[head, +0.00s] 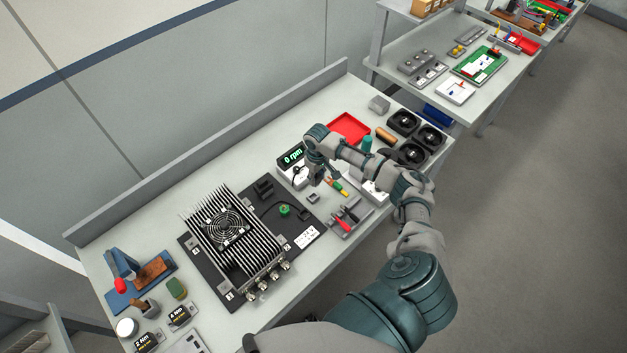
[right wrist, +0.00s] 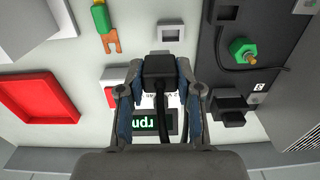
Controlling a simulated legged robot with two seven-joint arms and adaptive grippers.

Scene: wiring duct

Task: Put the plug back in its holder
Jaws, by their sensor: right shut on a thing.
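My right gripper (head: 314,178) hangs above the bench near the rpm display. In the right wrist view the gripper (right wrist: 158,76) is shut on a black plug (right wrist: 160,66), one finger on each side. A black cable (right wrist: 161,103) runs from the plug back toward the wrist. A small grey square holder with a dark opening (right wrist: 170,32) lies on the bench beyond the plug, apart from it in the picture. It also shows in the head view as a small grey block (head: 313,198). The plug's height above the bench is hard to tell. My left gripper is not in view.
The rpm display (head: 291,157) stands beside the gripper. A black board carries the finned heatsink (head: 226,226) and a green knob (head: 285,210). A red tray (head: 349,128), several black fans (head: 404,122) and a grey tool tray (head: 350,216) are nearby.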

